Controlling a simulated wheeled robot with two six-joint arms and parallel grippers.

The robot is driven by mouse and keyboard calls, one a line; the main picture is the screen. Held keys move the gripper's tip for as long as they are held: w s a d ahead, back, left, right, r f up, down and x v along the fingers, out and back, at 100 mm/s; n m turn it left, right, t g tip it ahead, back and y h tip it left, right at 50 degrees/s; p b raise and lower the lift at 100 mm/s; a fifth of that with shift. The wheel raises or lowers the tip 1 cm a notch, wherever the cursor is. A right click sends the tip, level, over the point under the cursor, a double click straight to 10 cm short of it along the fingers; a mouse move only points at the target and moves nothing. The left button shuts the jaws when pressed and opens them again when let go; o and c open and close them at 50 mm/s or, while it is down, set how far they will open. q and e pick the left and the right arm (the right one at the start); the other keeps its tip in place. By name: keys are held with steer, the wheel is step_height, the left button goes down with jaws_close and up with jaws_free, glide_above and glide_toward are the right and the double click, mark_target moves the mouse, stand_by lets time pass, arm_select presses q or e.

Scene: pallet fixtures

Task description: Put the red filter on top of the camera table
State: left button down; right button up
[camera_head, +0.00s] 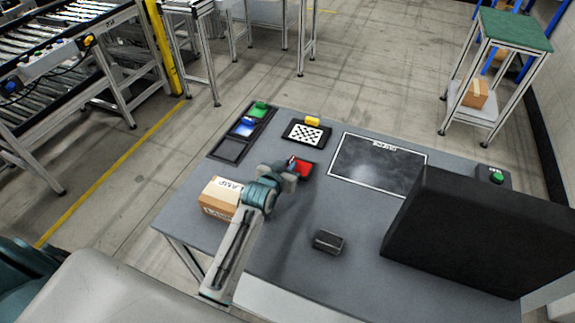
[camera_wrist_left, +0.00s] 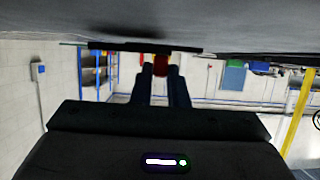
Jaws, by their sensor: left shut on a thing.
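My left gripper (camera_head: 298,168) is shut on the red filter (camera_head: 304,171), over the grey table (camera_head: 350,215). In the left wrist view, which looks inverted, the red filter (camera_wrist_left: 161,66) shows between the two dark fingers, close to the table surface. The gripper hides part of it in the head view. A dark rectangle with a white outline and small lettering (camera_head: 378,165) lies to the right of the filter. I cannot tell for sure whether this is the camera table. My right gripper is not in view.
A black tray (camera_head: 231,150) at the left holds green and blue pieces; its near slot looks empty. A checkered plate (camera_head: 305,133) with a yellow piece lies behind the filter. A cardboard box (camera_head: 218,198), a small dark block (camera_head: 328,241) and a big black box (camera_head: 470,235) stand nearby.

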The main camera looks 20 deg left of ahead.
arm_select(q)
steer(key=shift+s+d+f, duration=0.1)
steer(key=shift+s+f, duration=0.15)
steer(key=shift+f, duration=0.3)
steer(key=c, duration=1.4)
jaws_free()
steer(key=shift+s+f, duration=0.1)
steer(key=shift+f, duration=0.05)
steer(key=shift+r, duration=0.35)
steer(key=shift+s, duration=0.1)
steer(key=v, duration=0.3)
steer(key=b+v, duration=0.1)
steer(key=v, duration=0.2)
steer(key=b+v, duration=0.1)
steer(key=v, duration=0.2)
steer(key=shift+s+r, duration=0.2)
steer(key=shift+r, duration=0.35)
steer(key=shift+b+v, duration=0.4)
steer(key=shift+v, duration=0.5)
steer(key=shift+w+r, duration=0.1)
steer(key=shift+r, duration=0.05)
